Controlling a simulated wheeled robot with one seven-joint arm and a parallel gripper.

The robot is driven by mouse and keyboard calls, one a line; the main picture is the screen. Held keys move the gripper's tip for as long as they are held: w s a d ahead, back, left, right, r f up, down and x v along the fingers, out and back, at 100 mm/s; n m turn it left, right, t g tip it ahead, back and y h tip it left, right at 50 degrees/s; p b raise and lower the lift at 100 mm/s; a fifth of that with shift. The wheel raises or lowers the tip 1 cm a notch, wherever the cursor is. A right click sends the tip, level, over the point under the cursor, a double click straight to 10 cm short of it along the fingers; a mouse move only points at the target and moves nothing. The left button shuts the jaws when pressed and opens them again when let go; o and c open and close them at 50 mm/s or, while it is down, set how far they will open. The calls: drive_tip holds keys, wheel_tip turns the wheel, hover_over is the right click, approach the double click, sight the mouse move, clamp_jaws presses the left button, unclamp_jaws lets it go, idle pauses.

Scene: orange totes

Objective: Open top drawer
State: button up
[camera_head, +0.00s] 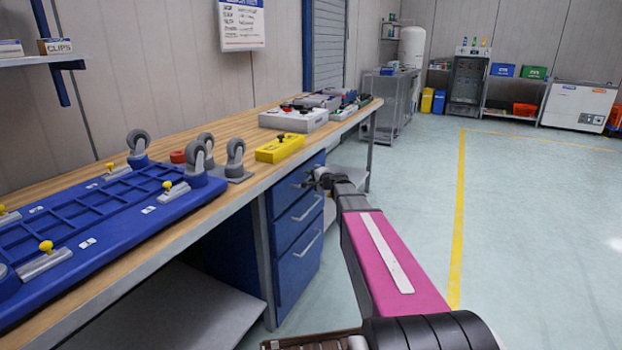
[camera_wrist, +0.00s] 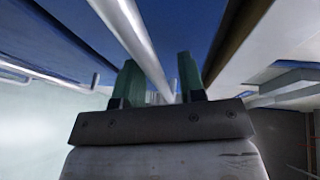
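The blue drawer cabinet (camera_head: 266,225) stands under the workbench, with drawers stacked on its front. The top drawer (camera_head: 287,190) looks shut, flush with the drawers below. My gripper (camera_head: 312,178) is at the front of the top drawer and hides its handle in the head view. In the wrist view my gripper (camera_wrist: 158,78) has two green fingers standing apart. A pale metal handle bar (camera_wrist: 130,27) runs between them, with a small gap visible at the right finger. The fingers do not look closed on the bar.
The wooden workbench (camera_head: 247,187) above carries a blue frame with casters (camera_head: 95,215), a yellow box (camera_head: 280,148) and a grey-white device (camera_head: 293,118). Lower drawer handles (camera_head: 306,243) stick out below. The floor (camera_head: 540,220) to the right is free.

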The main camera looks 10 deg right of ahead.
clamp_jaws()
drive_tip(key=s+d, duration=0.9)
drive_tip(key=d, duration=0.3)
drive_tip(key=s+d, duration=0.9)
drive_tip(key=d, duration=0.3)
drive_tip(key=shift+d, duration=0.3)
unclamp_jaws()
